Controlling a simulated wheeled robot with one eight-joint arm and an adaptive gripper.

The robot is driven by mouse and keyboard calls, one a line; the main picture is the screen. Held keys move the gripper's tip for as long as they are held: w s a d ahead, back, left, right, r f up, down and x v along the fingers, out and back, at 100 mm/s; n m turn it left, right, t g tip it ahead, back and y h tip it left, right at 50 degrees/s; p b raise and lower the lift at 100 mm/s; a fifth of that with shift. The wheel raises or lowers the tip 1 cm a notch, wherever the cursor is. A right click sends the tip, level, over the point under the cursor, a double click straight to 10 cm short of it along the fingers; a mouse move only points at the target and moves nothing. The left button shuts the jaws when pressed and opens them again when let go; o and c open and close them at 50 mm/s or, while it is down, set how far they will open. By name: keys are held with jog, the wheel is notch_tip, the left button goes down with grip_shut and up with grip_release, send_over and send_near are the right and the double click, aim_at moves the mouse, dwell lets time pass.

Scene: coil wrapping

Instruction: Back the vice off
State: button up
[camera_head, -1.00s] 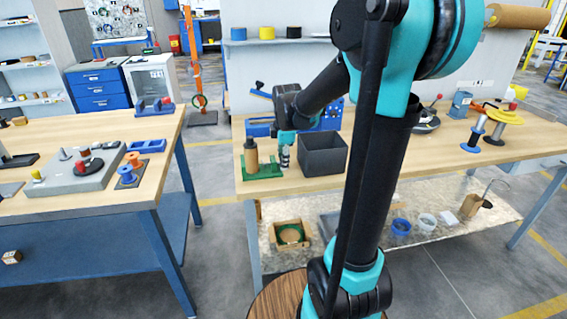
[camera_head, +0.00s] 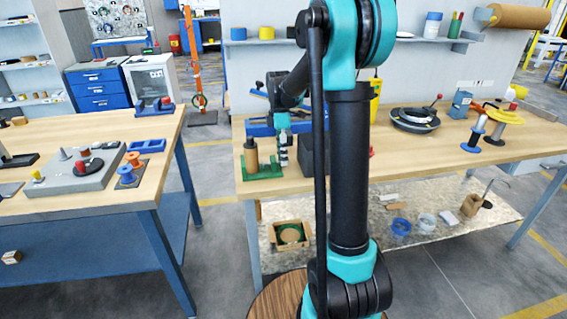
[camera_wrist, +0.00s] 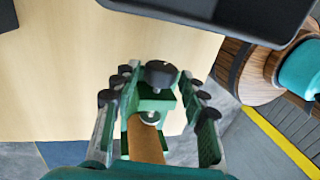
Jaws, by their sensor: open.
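The green vice (camera_head: 262,172) stands at the front left of the right-hand bench, with a brown cylinder (camera_head: 250,157) upright in it. In the wrist view the vice's green body (camera_wrist: 158,103) shows with a round black knob (camera_wrist: 161,73), and the brown cylinder (camera_wrist: 145,143) lies nearer the camera. My gripper (camera_head: 283,158) is just right of the cylinder in the head view. In the wrist view my gripper (camera_wrist: 158,98) is open, its fingers on either side of the knob and vice body, with visible gaps. Contact cannot be made out.
A dark grey bin (camera_head: 306,160) stands close to the right of my gripper, partly behind my arm; its edge (camera_wrist: 215,14) also shows in the wrist view. Spools (camera_head: 497,128) and a black ring-shaped device (camera_head: 415,119) stand farther right. The bench between them is mostly clear.

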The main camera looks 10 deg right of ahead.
jog(key=shift+w+g, duration=0.15)
jog(key=shift+g, duration=0.45)
jog(key=c, duration=0.7)
jog(key=shift+s+t, duration=0.2)
jog(key=shift+t, duration=0.5)
jog(key=shift+s+t, duration=0.15)
jog(key=shift+t, duration=0.55)
